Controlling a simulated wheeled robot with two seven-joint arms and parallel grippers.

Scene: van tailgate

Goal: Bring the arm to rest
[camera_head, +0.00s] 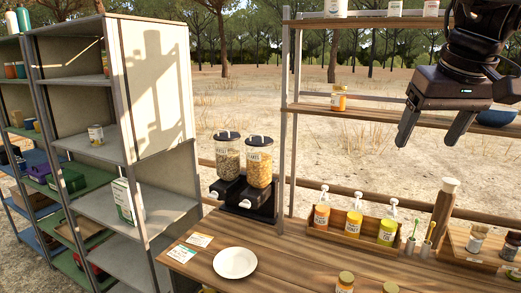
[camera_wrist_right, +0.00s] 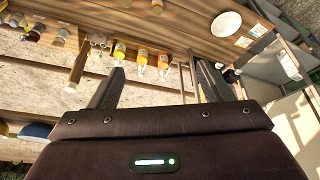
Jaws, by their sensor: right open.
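My right gripper (camera_head: 435,128) hangs at the upper right of the head view, in front of the upper wooden shelf. Its two dark fingers point down and stand apart with nothing between them. In the right wrist view the same gripper (camera_wrist_right: 160,88) shows spread fingers, with the row of pump bottles beyond and between them. My left gripper is in neither view.
A wooden counter (camera_head: 200,262) holds a white plate (camera_head: 235,263), two cereal dispensers (camera_head: 258,162) and a caddy of pump bottles (camera_head: 354,222). A wooden post (camera_head: 440,210) stands below the gripper. Metal shelving (camera_head: 105,185) stands left. The upper shelf (camera_head: 370,113) holds a jar (camera_head: 338,99).

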